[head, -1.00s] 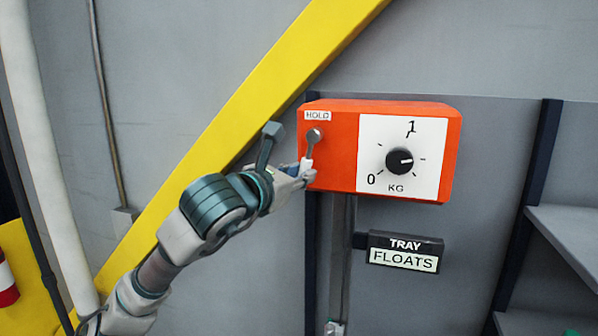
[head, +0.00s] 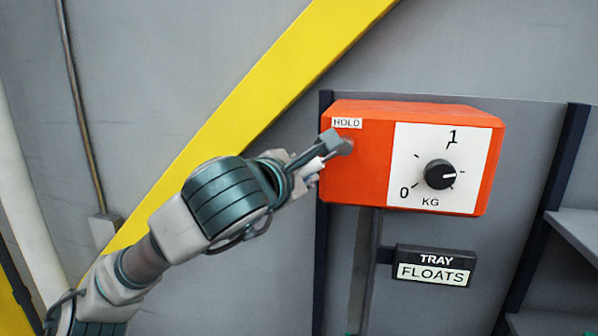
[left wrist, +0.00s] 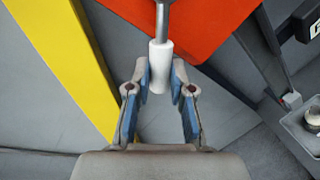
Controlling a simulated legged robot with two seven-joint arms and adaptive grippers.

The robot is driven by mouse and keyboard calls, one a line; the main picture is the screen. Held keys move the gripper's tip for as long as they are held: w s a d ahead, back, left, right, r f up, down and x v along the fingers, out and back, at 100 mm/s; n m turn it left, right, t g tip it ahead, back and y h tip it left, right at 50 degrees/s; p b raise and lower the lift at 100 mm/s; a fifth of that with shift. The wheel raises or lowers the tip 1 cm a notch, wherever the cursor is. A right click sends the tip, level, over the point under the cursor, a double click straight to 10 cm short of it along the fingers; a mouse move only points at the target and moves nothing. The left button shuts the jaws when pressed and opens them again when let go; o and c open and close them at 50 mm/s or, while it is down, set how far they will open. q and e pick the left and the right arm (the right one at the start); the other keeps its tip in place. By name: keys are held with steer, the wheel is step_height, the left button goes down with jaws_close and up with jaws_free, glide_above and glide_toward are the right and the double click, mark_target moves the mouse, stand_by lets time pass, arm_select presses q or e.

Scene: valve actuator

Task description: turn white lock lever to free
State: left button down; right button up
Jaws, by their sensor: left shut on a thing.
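The white lock lever has a grey stem and a white sleeve (head: 313,167); it is mounted at the left of the orange box's front, below the HOLD label (head: 347,123). My left gripper (left wrist: 159,76) is shut on the white sleeve (left wrist: 160,57), with a blue-padded finger on each side. My right gripper is not in view.
The orange box (head: 362,170) carries a white KG dial (head: 439,174) with a black knob. A TRAY FLOATS sign (head: 433,265) hangs below. A yellow diagonal beam (head: 262,92) runs behind my arm. Grey shelves (head: 575,235) stand at the right.

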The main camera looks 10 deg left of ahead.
arm_select(q)
steer(key=shift+s+r, duration=0.1)
steer(key=shift+r, duration=0.25)
steer(key=c, duration=1)
jaws_free()
steer(key=shift+d+f, duration=0.1)
steer(key=shift+d, duration=0.3)
steer(key=v, duration=1.1)
steer(key=shift+s, duration=0.35)
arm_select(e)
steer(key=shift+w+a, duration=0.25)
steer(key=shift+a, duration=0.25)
